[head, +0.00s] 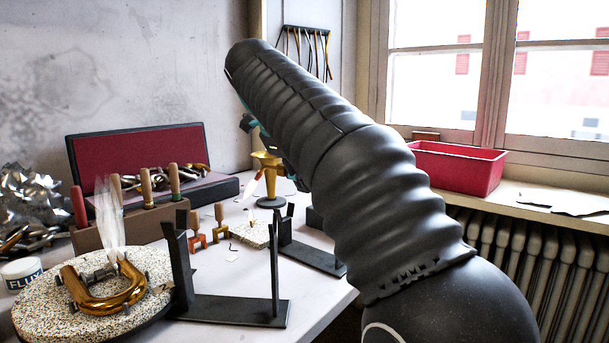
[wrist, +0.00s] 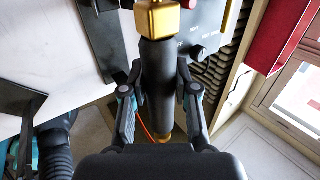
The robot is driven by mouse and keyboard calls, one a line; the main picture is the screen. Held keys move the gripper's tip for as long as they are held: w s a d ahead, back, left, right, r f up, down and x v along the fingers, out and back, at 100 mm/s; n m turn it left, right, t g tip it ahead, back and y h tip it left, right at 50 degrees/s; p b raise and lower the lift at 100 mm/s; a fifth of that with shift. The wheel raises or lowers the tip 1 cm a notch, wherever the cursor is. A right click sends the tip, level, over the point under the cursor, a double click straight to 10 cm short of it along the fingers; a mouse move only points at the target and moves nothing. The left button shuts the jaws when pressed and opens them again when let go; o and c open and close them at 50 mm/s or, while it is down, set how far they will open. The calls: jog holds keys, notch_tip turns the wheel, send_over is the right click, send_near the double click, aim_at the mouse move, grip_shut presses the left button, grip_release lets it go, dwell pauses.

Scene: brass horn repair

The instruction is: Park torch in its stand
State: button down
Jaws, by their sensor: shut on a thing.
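In the wrist view my gripper (wrist: 159,78) is shut around the black handle of the torch (wrist: 158,52). The torch's square brass head points away from me, and an orange hose shows below the handle. In the head view the torch is mostly or wholly hidden by my arm; only teal bits of my gripper show. A black stand with two uprights (head: 235,309) is at the table's front edge, and a similar one (head: 312,259) is behind it. A brass funnel-shaped piece on a dark round base (head: 270,202) is further back. I cannot tell which is the torch's stand.
A brass horn bend (head: 128,290) lies on a speckled round board (head: 40,318) at left, under a pale plume like a flame. A tool rack (head: 88,237), flux jar (head: 22,272) and open red-lined case (head: 135,147) stand behind. A red bin (head: 455,169) is on the sill.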

jog(key=shift+f+b, duration=1.7)
jog(key=shift+f, duration=2.6)
jog(key=shift+s, duration=0.1)
jog(key=shift+c, duration=1.6)
grip_release()
jog(key=shift+f, duration=0.1)
jog(key=shift+r+p, duration=1.7)
jog(key=shift+r, duration=2.3)
